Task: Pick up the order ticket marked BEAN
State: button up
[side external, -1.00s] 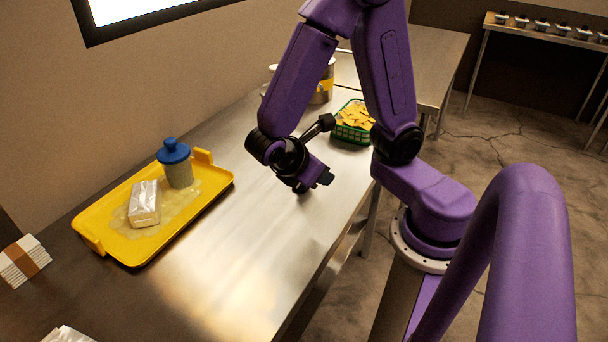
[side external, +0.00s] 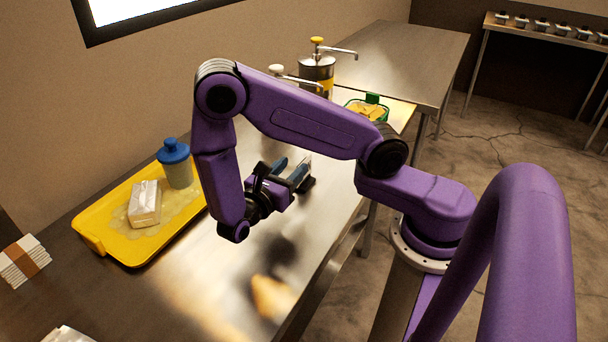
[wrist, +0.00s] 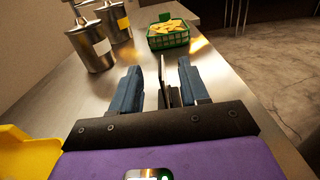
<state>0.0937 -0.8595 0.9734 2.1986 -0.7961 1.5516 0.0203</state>
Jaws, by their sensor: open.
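My gripper (side external: 290,169) is low over the steel counter, its two blue fingers apart and pointing toward the chip basket. In the wrist view the gripper (wrist: 160,66) has a thin dark upright slab (wrist: 162,88) between its fingers, seen nearly edge-on, with visible gaps on both sides. In the side view a thin pale panel (side external: 306,162) with a dark foot shows by the fingertips. It may be an order ticket in a stand, but I cannot read any BEAN marking.
Ahead are a green basket (wrist: 168,38) of chips with a green tag and metal pump canisters (wrist: 92,45). A yellow tray (side external: 120,249) holds a blue-lidded container (side external: 176,165) and a wrapped packet (side external: 144,204). The counter's front edge lies to the right.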

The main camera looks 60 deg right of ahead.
notch_tip(320, 180, down, 4)
jog(key=shift+f, duration=0.25)
jog(key=shift+d, duration=3.75)
grip_shut()
